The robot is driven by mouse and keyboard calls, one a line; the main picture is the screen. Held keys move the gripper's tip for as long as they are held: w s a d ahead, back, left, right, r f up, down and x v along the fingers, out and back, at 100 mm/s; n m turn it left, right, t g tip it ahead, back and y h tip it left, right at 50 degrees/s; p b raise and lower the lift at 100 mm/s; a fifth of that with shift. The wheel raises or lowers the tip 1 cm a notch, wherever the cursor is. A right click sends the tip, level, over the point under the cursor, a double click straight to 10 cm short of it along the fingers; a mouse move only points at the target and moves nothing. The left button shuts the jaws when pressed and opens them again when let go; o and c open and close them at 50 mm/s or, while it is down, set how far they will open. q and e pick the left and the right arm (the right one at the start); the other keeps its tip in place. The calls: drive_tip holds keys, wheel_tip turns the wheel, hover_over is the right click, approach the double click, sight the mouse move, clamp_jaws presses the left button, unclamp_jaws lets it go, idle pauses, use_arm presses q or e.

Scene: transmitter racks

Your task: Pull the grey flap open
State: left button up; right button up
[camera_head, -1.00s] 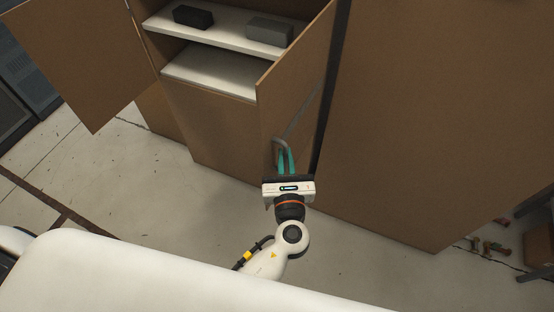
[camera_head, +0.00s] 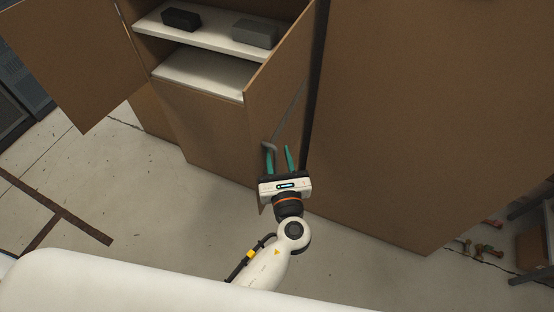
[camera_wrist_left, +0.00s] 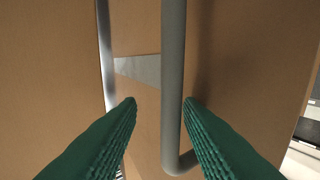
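The flap that my left gripper is at is a brown door (camera_head: 274,85) in the head view, standing swung open at the right of a cabinet; it does not look grey. It bears a long grey bar handle (camera_head: 286,118), which also shows upright in the left wrist view (camera_wrist_left: 173,75). My left gripper (camera_head: 279,150) is at the handle's lower end. Its green fingers are spread apart, and in the left wrist view (camera_wrist_left: 159,104) the bar runs between them, closer to the right finger. I cannot tell whether that finger touches it. My right gripper is not in view.
The cabinet's white shelves (camera_head: 200,75) hold a black box (camera_head: 181,19) and a grey box (camera_head: 255,33). Another brown door (camera_head: 72,60) stands open at the left. A large brown panel (camera_head: 420,110) fills the right. Bare floor (camera_head: 150,200) lies left of my arm.

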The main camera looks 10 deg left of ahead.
use_arm(q)
drive_tip(key=b+v, duration=0.3)
drive_tip(key=v, duration=0.9)
drive_tip(key=shift+f, duration=0.1)
